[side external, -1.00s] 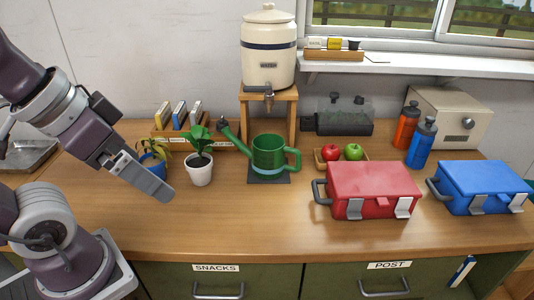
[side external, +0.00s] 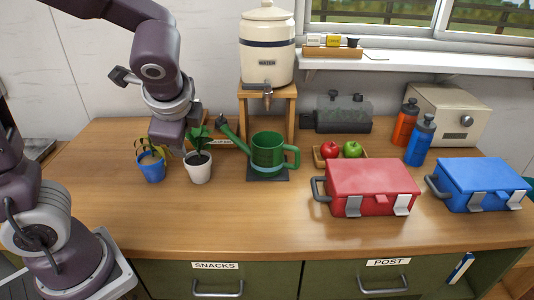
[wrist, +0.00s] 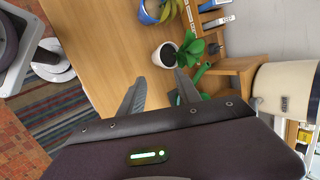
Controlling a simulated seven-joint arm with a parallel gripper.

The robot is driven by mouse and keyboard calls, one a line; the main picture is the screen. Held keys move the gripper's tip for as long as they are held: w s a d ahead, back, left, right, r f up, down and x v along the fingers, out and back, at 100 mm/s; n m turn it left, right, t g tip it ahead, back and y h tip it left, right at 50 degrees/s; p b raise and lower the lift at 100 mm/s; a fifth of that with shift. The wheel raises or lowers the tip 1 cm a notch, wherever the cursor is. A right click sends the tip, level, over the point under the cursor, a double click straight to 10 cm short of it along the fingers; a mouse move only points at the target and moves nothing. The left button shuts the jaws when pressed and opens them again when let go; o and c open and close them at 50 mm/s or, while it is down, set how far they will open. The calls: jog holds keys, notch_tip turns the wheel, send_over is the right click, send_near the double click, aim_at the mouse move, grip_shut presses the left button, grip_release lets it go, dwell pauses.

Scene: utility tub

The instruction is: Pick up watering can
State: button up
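The green watering can (side external: 268,152) stands upright on a dark square mat (side external: 268,178) on the wooden counter, spout to the left, handle to the right. My gripper (side external: 178,148) is up and left of it, above the counter near the two potted plants; its fingers barely show there. In the wrist view my gripper (wrist: 161,77) has its two fingers spread with nothing between them. Part of the watering can's green spout (wrist: 201,74) shows beyond one finger; the rest is mostly hidden by the finger and gripper body.
A white-potted plant (side external: 199,172) stands between my gripper and the can, with a blue-potted plant (side external: 152,171) to its left. A water dispenser (side external: 267,50) on a wooden stand is behind the can. A red toolbox (side external: 372,181) is at right. The front counter is clear.

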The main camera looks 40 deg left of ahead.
jog(key=w+d+f+m+t+y, duration=0.1)
jog(key=w+f+m+y, duration=0.15)
jog(key=w+m, duration=0.3)
jog(key=w+d+f+m+t+y, duration=0.1)
jog(key=w+f+m+t, duration=0.2)
jog(key=w, duration=0.4)
jog(key=m+t+h, duration=0.2)
jog(key=m+t, duration=0.2)
jog(key=m, duration=0.7)
send_near(297, 159)
jog(key=x, duration=1)
jog(key=shift+w+f, duration=0.15)
jog(key=shift+f, duration=0.05)
jog(key=shift+w+a, duration=0.2)
grip_shut()
